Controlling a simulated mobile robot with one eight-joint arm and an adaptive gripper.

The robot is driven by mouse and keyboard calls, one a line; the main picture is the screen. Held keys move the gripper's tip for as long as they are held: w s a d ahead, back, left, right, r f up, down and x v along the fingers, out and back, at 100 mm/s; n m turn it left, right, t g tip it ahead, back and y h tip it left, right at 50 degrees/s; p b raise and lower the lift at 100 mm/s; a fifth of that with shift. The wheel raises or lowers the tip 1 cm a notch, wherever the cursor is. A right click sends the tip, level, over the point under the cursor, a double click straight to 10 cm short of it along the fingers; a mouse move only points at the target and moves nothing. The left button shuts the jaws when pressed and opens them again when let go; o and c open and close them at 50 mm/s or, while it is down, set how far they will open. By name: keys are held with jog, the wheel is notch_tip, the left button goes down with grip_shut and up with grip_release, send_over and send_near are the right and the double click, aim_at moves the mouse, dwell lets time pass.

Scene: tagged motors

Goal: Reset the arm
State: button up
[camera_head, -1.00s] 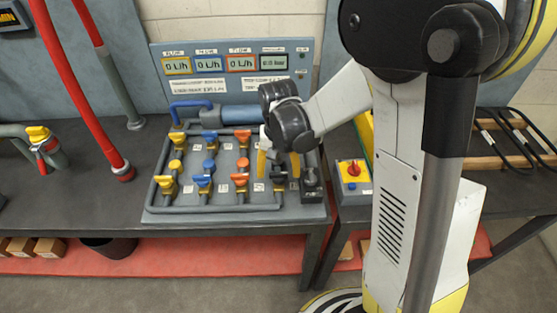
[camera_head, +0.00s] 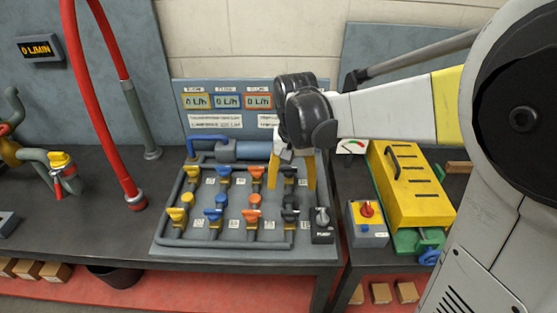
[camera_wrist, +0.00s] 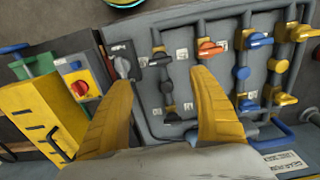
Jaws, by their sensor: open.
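My gripper (camera_head: 291,186) is open and empty. In the head view its two yellow fingers hang in front of the right part of the grey valve board (camera_head: 160,246), which carries several yellow, blue, orange and black valve handles. In the wrist view my gripper (camera_wrist: 163,95) has its fingers spread wide. They cover part of the board's edge and of the grey panel with a knob. An orange valve handle (camera_wrist: 209,49) lies beyond the right fingertip. I cannot tell how far the fingertips are from the board.
A yellow box with a handle (camera_head: 412,195) and a small grey box with a red knob (camera_head: 367,222) stand right of the board. Display panels (camera_head: 228,122) rise behind it. Red pipes (camera_head: 100,110) and a flow readout (camera_head: 40,48) are at left.

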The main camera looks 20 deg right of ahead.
jog(key=shift+s+r, duration=0.1)
jog(key=s+r+n+t, duration=0.2)
jog(key=s+t, duration=0.1)
jog(key=s, duration=0.3)
jog(key=s+r+n+t, duration=0.1)
jog(key=s+r+t, duration=0.2)
jog(key=s, duration=0.3)
jog(key=shift+s+r+n+t, duration=0.3)
jog(key=shift+r+n+t, duration=0.1)
jog(key=shift+t, duration=0.1)
